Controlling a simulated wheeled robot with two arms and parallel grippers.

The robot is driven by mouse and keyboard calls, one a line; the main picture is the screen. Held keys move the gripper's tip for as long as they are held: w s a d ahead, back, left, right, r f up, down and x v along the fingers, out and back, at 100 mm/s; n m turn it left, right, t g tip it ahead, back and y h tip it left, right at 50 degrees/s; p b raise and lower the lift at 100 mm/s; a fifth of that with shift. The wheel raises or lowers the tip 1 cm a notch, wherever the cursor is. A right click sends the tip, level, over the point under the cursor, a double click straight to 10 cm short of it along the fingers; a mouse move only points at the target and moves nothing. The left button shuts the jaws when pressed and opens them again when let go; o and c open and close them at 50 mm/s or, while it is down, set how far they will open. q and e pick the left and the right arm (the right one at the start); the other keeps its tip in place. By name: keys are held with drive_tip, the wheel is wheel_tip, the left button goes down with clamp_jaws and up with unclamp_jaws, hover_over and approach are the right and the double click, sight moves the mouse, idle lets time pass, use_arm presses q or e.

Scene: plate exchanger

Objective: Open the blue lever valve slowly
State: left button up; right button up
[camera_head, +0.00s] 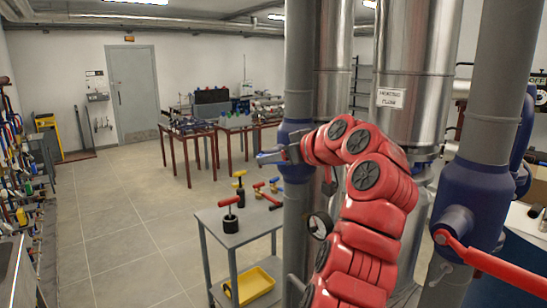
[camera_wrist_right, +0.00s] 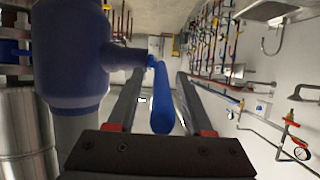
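The blue lever valve has a dark blue body (camera_wrist_right: 70,55) on a grey vertical pipe; in the head view the body (camera_head: 290,133) is partly hidden behind my right arm. Its blue lever (camera_wrist_right: 163,98) lies between the two fingers of my right gripper (camera_wrist_right: 152,85) in the right wrist view. The fingers are apart, with gaps visible beside the lever, closer on the right side. In the head view the lever (camera_head: 268,157) sticks out to the left at my right gripper (camera_head: 286,154). My left gripper is not in view.
Another blue valve (camera_head: 475,205) with a red lever (camera_head: 500,266) is on the pipe at right. Steel columns (camera_head: 410,70) stand behind my arm. A grey cart (camera_head: 250,224) with tools stands below left. The floor at left is open.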

clamp_jaws()
idle(1.3)
